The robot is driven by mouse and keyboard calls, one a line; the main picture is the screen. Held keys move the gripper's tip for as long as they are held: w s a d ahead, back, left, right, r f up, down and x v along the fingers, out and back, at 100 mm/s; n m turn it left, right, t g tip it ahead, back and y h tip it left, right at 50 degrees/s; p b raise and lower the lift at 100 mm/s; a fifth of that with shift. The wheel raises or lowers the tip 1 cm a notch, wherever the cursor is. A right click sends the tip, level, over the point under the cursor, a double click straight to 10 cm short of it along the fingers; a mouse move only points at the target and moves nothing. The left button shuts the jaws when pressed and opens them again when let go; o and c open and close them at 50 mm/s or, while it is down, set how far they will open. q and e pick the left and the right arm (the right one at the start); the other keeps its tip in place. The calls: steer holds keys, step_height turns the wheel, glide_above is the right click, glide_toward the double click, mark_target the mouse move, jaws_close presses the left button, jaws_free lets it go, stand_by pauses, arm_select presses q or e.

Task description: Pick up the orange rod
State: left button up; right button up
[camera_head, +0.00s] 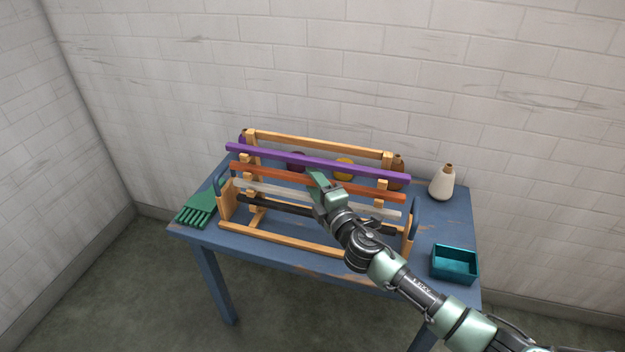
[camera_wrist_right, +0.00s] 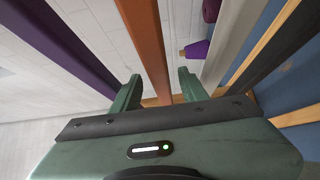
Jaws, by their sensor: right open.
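The orange rod (camera_head: 262,174) lies across the wooden rack (camera_head: 318,141), below the purple rod (camera_head: 270,154) and above the white rod (camera_head: 272,190) in the head view. My right gripper (camera_head: 316,178) is open at the rod's middle, partly covering it. In the right wrist view the orange rod (camera_wrist_right: 146,42) runs between the two open fingers (camera_wrist_right: 159,90). They lie on either side of it in the picture; I cannot tell how deep they reach, and no contact is clear. My left gripper is out of view.
A black rod (camera_head: 262,204) lies lowest on the rack. A green toothed tool (camera_head: 198,208) lies at the left of the blue table (camera_head: 285,257). A pale cone (camera_head: 442,184) and a teal box (camera_head: 455,263) stand at the right. Yarn pieces show behind the rods.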

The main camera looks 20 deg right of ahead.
steer(key=w, duration=0.3)
steer(key=shift+w+a+f, duration=0.1)
steer(key=shift+w+a, duration=0.25)
jaws_close()
